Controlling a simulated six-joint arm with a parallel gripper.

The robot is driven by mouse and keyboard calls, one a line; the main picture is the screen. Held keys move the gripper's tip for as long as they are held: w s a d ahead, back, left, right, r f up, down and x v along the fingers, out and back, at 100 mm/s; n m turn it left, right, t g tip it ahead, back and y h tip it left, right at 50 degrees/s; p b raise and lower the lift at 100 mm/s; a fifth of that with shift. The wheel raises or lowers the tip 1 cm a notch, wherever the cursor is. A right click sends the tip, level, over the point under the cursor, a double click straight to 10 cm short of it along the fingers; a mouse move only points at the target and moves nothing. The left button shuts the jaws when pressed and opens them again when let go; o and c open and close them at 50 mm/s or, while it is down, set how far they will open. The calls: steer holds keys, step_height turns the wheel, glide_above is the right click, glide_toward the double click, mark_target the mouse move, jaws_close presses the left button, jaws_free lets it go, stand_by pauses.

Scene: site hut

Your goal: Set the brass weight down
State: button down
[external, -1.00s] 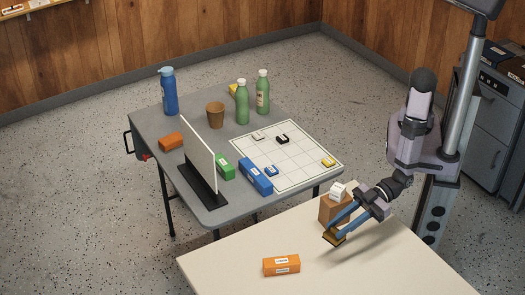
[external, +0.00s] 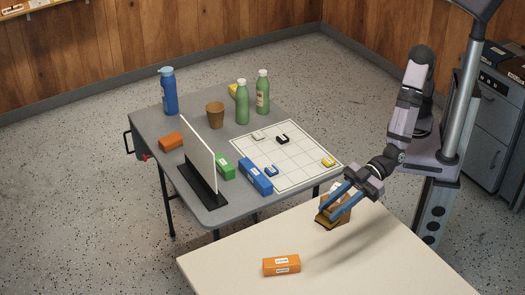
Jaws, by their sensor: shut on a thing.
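My gripper (external: 330,211) is above the cream table (external: 225,262) near its far edge, its blue fingers pointing down and left. It is shut on the brass weight (external: 326,219), a small dark gold block, partly covered by the fingers. The weight appears raised off the table. It overlaps the brown box (external: 342,220) in the picture, and I cannot tell whether they touch. The fingers and the weight hide much of the box and its white top.
An orange box (external: 282,266) lies on the cream table, with clear surface right of it. Beyond, a grey table (external: 185,95) holds a white upright panel (external: 199,153), bottles (external: 242,105), a brown cup (external: 215,115), colored boxes and a gridded board (external: 297,165) with small blocks.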

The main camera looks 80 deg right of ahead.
steer(key=shift+w+d+r+n+g+y+b, duration=0.55)
steer(key=shift+w+r+n+g+y+b, duration=0.95)
steer(key=shift+w, duration=2.4)
steer(key=w+d+f+n+g+b, duration=0.1)
steer(key=w+d+f+g+b, duration=0.15)
steer(key=d, duration=0.25)
steer(key=w+d+f+n+g+b, duration=0.1)
steer(key=w+d+f+n+b, duration=0.15)
steer(key=d, duration=0.25)
steer(key=shift+m, duration=0.25)
steer(key=shift+s+a+f, duration=0.1)
steer(key=shift+f, duration=3.7)
steer(key=shift+s+a+f, duration=0.1)
steer(key=shift+f, duration=3.65)
steer(key=shift+f, duration=0.15)
steer(key=c, duration=1.7)
jaws_free()
steer(key=shift+f, duration=0.1)
steer(key=o, duration=0.3)
